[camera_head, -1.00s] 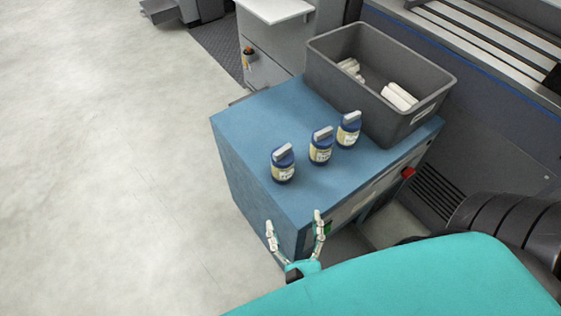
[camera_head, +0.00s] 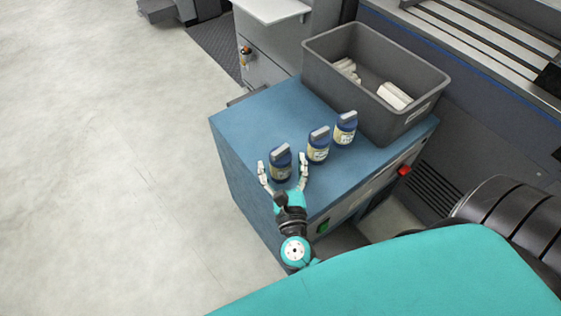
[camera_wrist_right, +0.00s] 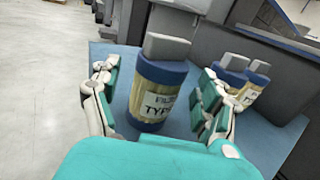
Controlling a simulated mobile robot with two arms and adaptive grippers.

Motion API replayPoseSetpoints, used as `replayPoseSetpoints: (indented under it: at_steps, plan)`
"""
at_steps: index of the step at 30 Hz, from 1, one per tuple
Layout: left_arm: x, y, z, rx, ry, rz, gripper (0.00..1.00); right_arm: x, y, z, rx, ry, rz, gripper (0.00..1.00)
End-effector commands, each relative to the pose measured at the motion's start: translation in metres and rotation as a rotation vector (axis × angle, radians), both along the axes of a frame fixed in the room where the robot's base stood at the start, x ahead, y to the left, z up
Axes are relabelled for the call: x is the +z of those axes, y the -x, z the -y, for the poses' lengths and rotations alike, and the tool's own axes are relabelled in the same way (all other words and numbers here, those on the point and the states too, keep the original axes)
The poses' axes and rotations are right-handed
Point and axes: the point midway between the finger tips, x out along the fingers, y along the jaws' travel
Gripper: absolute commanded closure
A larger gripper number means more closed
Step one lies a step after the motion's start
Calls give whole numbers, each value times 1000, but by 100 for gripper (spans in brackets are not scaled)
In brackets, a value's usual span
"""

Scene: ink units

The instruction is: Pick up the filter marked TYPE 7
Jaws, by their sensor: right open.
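Three blue filters with grey top blocks and pale labels stand upright in a row on the blue cabinet top (camera_head: 262,115). The nearest filter (camera_head: 281,168) is between the fingers of my right gripper (camera_head: 283,172), which is open around it. In the right wrist view this filter (camera_wrist_right: 158,88) stands between the open fingers (camera_wrist_right: 158,100), with a gap on each side. Its label reads "FIL… TYP…"; its number is not readable. The middle filter (camera_head: 318,147) and the far filter (camera_head: 345,130) stand to the right, their labels too small to read. My left gripper is not in view.
A grey bin (camera_head: 362,95) with white rolls (camera_head: 395,96) stands at the back right of the cabinet. A red knob (camera_head: 404,171) and a green switch (camera_head: 323,227) are on the cabinet's front. Open floor (camera_head: 110,170) lies to the left.

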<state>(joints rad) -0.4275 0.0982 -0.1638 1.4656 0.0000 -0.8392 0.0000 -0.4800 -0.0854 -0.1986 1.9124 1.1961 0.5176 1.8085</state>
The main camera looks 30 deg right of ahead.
Motion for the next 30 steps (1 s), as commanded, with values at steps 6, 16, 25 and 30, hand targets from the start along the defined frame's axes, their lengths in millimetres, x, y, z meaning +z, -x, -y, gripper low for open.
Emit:
replayPoseSetpoints:
  at_steps: [6, 16, 25, 30]
  plan:
    - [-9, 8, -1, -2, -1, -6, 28, 1, -24, 9, -1, 0, 1, 22]
    - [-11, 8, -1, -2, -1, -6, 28, 0, -25, 9, 0, 0, 0, 33]
    - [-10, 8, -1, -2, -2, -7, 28, 1, -25, 9, 0, 0, 0, 72]
    - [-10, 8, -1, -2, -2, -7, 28, 1, -25, 9, 0, 0, 0, 85]
